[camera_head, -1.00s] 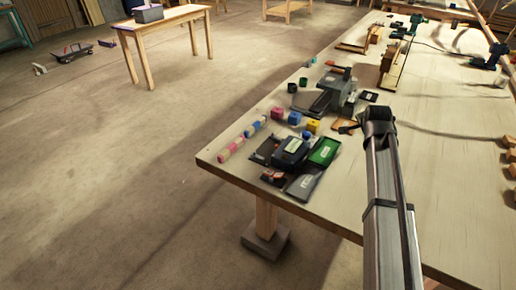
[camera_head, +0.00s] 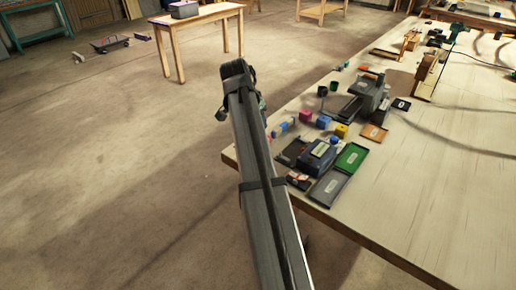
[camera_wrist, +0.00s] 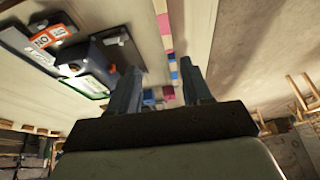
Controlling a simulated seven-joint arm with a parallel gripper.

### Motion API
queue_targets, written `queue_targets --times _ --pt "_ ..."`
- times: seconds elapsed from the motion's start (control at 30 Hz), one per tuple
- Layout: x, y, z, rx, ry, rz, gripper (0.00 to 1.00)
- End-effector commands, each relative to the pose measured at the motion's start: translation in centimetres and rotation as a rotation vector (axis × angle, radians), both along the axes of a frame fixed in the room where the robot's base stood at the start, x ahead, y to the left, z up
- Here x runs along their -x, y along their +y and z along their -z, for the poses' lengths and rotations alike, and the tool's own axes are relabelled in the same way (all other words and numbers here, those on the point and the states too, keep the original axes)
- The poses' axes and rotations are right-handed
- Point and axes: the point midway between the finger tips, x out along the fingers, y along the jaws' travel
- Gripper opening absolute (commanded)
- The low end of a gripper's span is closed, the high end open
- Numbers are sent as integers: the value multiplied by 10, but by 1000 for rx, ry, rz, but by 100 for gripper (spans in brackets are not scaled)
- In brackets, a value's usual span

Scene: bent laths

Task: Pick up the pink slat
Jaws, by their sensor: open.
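The pink slat (camera_wrist: 163,24) shows in the wrist view as a narrow strip with pink and pale bands, lying on the table near its edge. The blue slat (camera_wrist: 173,69) lies in line with it. My gripper (camera_wrist: 160,70) is open, and its two fingers point toward the slats with nothing between them that I can see held. In the head view my arm covers the pink slat, and only part of the blue slat (camera_head: 278,130) shows beside the arm. The gripper itself is mostly hidden there behind the arm.
Pink (camera_head: 305,115), blue (camera_head: 323,121) and yellow (camera_head: 341,131) cubes stand near the slats. A dark boxy device (camera_head: 317,155), a green tray (camera_head: 351,157) and a grey tray (camera_head: 328,187) lie close by. The table's (camera_head: 430,185) right side is largely clear.

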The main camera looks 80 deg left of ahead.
Motion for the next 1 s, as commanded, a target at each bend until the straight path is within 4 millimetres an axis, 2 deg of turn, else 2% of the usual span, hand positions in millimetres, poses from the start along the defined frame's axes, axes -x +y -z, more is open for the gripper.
queue_targets --times 0.03,0.1,0.2,0.37,0.73,1.0 --pt "10 -1 -2 9 -5 -12 49" --pt "18 -3 -3 20 -10 -19 49" --pt "21 -3 -2 26 -13 -23 49" --pt "17 0 11 26 -13 -23 49" --pt "0 17 66 25 -12 -23 49" --pt "-4 22 80 25 -12 -23 49"
